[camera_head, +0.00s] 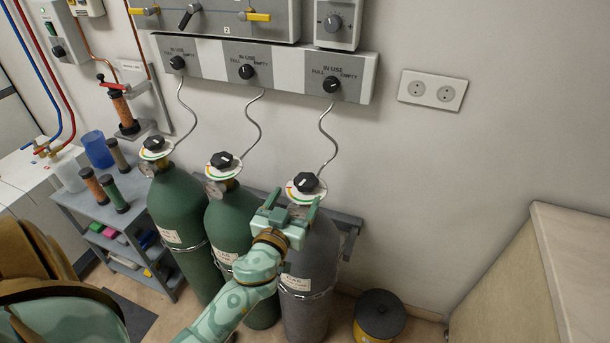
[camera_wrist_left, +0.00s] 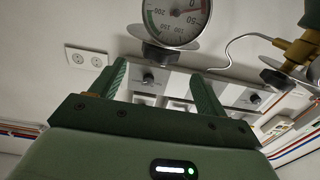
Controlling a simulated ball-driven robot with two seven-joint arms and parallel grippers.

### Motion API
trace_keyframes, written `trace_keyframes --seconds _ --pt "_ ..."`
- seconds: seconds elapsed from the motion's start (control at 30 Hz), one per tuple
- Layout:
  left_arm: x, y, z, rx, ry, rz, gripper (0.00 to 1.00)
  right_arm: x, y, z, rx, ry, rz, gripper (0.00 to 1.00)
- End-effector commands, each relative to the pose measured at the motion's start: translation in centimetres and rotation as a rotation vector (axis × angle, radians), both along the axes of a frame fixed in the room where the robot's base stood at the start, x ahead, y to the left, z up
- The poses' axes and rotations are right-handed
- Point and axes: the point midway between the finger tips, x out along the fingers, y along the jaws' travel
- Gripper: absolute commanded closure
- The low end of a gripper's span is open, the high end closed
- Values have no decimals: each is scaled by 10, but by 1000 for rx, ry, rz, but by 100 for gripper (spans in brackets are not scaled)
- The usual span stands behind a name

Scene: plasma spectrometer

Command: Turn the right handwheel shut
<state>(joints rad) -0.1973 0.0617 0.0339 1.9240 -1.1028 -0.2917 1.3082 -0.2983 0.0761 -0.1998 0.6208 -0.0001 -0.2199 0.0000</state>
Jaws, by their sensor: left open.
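The right handwheel (camera_head: 306,182) is a black knob over a white dial ring, on top of the grey gas cylinder (camera_head: 312,252). My left gripper (camera_head: 292,202) is open just in front of and below it, with a finger toward either side. In the left wrist view, which looks upside down, a black knob (camera_wrist_left: 158,52) shows beyond the gap between my left gripper's fingers (camera_wrist_left: 162,80), beside a round pressure gauge (camera_wrist_left: 178,16). The fingers appear apart from the knob. My left gripper and forearm hide part of the grey cylinder. My right gripper is not in view.
Two green cylinders (camera_head: 174,205) with similar knobs stand to the left, the middle one (camera_head: 228,228) close to my forearm. A wall panel (camera_head: 205,60) with selector knobs and thin pipes is above.

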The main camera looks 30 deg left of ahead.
Motion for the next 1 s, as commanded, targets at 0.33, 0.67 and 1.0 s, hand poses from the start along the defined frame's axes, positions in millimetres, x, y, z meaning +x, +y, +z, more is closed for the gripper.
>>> trace_keyframes --seconds 0.33,0.67,1.0 --pt "68 16 0 1 -1 -3 25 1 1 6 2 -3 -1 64" --pt "79 19 -1 0 1 -2 25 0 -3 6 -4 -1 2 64" --pt "78 19 -1 0 0 -2 70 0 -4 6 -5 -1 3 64"
